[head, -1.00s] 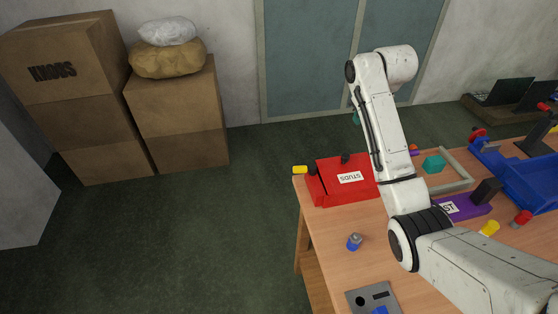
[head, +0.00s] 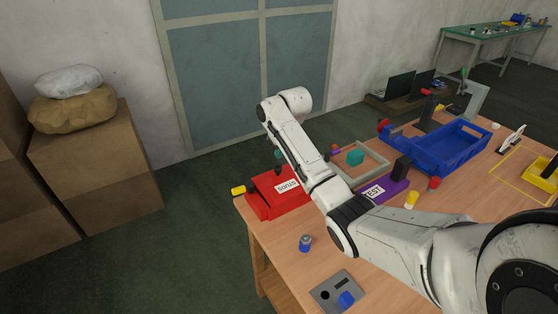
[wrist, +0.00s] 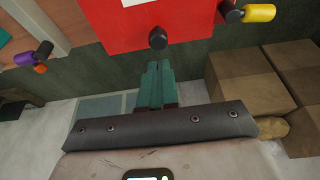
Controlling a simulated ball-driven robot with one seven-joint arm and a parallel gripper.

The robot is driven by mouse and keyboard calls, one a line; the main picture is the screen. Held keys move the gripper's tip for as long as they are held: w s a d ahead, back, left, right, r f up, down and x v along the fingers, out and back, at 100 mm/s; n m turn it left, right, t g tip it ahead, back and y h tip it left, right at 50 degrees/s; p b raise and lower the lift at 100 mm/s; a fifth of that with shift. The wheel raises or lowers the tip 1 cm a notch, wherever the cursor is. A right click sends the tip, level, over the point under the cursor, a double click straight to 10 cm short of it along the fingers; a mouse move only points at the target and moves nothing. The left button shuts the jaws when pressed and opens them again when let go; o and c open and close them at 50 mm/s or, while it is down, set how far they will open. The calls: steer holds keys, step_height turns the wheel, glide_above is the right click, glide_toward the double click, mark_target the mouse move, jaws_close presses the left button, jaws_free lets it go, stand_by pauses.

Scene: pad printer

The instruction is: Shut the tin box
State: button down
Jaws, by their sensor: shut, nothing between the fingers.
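A red box labelled STUDS (head: 264,191) stands at the table's far left corner; I take it for the tin box. A dark knob sits on its far side, and a yellow-ended handle (head: 239,190) sticks out at its left. Its lid appears slightly tilted, but I cannot tell whether it is fully down. In the wrist view the red face (wrist: 150,22) fills the top, with the dark knob (wrist: 158,38) at its edge. My gripper (wrist: 158,68) is shut and empty, its teal fingers just short of the knob. In the head view its tips (head: 278,154) show close to the knob.
A purple box labelled TEST (head: 380,192), a grey frame with a teal block (head: 355,157) and a blue tray (head: 440,150) stand to the right. A blue-bodied small part (head: 305,242) and a grey panel (head: 335,291) lie nearer. Cartons (head: 95,165) stand on the floor at left.

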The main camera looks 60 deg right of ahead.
mark_target(278, 166)
steer(key=shift+s+a+x, duration=0.1)
steer(key=shift+s+x, duration=0.1)
steer(key=shift+x, duration=0.85)
steer(key=shift+s+a+x, duration=0.1)
steer(key=shift+s+x, duration=0.15)
steer(key=shift+x, duration=0.85)
steer(key=shift+f, duration=0.15)
